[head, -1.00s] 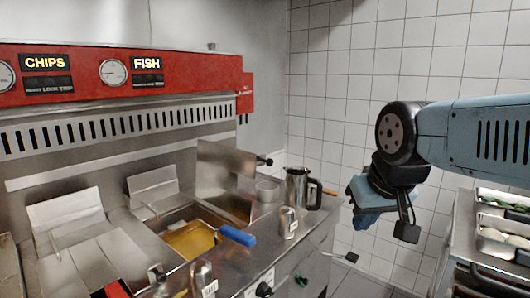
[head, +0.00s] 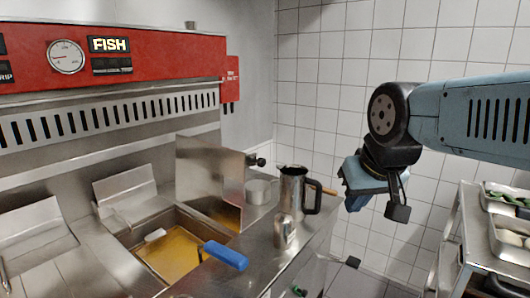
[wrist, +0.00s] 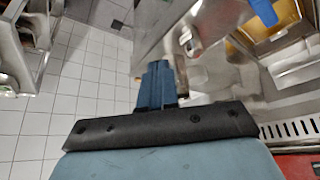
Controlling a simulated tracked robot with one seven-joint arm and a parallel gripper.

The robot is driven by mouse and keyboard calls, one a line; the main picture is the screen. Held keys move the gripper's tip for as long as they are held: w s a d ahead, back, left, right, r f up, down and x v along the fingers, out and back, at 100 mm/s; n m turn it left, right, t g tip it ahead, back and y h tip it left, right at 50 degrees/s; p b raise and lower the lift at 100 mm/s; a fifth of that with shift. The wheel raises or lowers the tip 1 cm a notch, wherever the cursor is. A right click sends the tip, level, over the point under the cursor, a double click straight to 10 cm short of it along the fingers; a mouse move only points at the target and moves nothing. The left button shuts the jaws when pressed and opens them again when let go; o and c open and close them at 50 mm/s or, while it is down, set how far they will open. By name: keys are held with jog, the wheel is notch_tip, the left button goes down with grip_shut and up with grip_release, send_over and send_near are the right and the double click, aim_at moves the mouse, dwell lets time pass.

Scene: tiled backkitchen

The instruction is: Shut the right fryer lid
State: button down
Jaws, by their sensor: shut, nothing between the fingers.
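The vat holds yellow oil and a basket with a blue handle (head: 226,256). My gripper (head: 352,184) hangs to the right of the lid, beyond the counter, apart from it. Its blue fingers are shut and empty in the wrist view (wrist: 157,72). The blue handle also shows there at the top right (wrist: 264,12).
A steel jug (head: 293,190), a small pot (head: 258,191) and a steel shaker (head: 284,232) stand on the counter between the lid and my gripper. A rack with food trays (head: 480,238) stands at the right. Tiled floor lies between.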

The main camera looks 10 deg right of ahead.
jog(key=shift+w, duration=0.1)
jog(key=w+a+r+n+g+y, duration=0.1)
jog(key=w+r+n+g+y, duration=0.15)
jog(key=w, duration=0.85)
jog(key=w+r+n+g+y, duration=0.2)
jog(key=w+n, duration=0.2)
jog(key=w, duration=0.8)
jog(key=w+a+r+n+g+y, duration=0.1)
jog(key=w+r+n+g+y, duration=0.15)
jog(key=w, duration=0.85)
jog(key=s+a+f+t, duration=0.1)
jog(key=s+a+f, duration=0.1)
jog(key=a+f, duration=0.6)
jog(key=shift+s+a+f+n, duration=0.25)
jog(key=shift+a+n, duration=0.05)
jog(key=shift+a, duration=0.05)
